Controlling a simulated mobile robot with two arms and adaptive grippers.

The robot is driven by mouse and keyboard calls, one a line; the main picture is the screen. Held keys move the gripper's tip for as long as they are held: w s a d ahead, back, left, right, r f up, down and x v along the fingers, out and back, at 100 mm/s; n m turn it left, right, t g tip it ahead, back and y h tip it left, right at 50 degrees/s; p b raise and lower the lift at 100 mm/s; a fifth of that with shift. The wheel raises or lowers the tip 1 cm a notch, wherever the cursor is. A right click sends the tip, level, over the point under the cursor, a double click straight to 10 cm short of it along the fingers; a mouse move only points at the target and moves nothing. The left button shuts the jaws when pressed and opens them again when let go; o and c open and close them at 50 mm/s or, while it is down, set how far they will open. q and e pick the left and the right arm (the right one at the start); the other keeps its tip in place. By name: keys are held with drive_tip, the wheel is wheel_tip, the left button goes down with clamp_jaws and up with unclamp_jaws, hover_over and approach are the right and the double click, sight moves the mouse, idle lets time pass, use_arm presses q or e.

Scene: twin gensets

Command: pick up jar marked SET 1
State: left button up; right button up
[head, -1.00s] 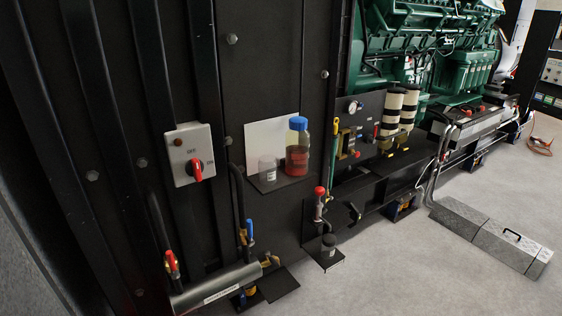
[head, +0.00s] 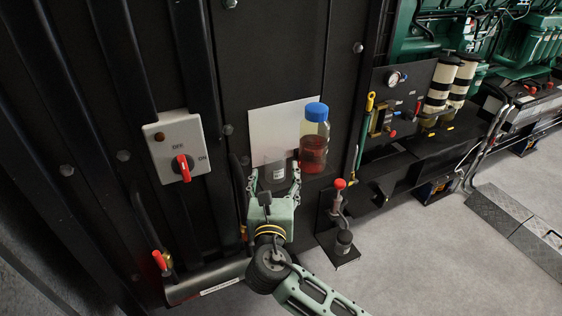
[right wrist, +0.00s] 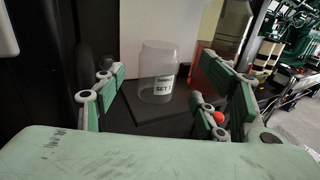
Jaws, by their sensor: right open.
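The clear jar marked SET 1 (right wrist: 158,75) stands upright on a small black shelf (right wrist: 150,114) in the right wrist view, its white label facing me. In the head view the jar (head: 275,172) is partly hidden by my right gripper. My right gripper (head: 273,176) is open, its fingers spread to either side of the jar, which is ahead of the palm. In the right wrist view its fingers (right wrist: 170,95) frame the jar, with visible gaps on both sides. My left gripper is not in view.
A blue-capped bottle of red liquid (head: 314,140) stands just right of the jar, close to the right finger. A white panel (head: 280,128) is behind. A switch box (head: 176,146) is on the wall at left. A red-topped hand pump (head: 338,205) is below right.

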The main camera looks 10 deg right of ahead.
sight(274, 168)
drive_tip(key=shift+w+d+r, duration=0.1)
drive_tip(key=shift+w+d, duration=0.05)
drive_tip(key=shift+w, duration=0.4)
drive_tip(key=x, duration=0.1)
drive_tip(key=p+x, duration=0.1)
drive_tip(key=x, duration=0.1)
drive_tip(key=p+x, duration=0.1)
drive_tip(key=x, duration=0.1)
drive_tip(key=shift+w+f, duration=0.2)
drive_tip(key=shift+f, duration=0.1)
drive_tip(key=shift+w, duration=0.15)
drive_tip(key=shift+f, duration=0.1)
drive_tip(key=shift+c, duration=0.4)
drive_tip(key=shift+d, duration=0.1)
drive_tip(key=shift+c, duration=0.9)
drive_tip(key=c, duration=0.9)
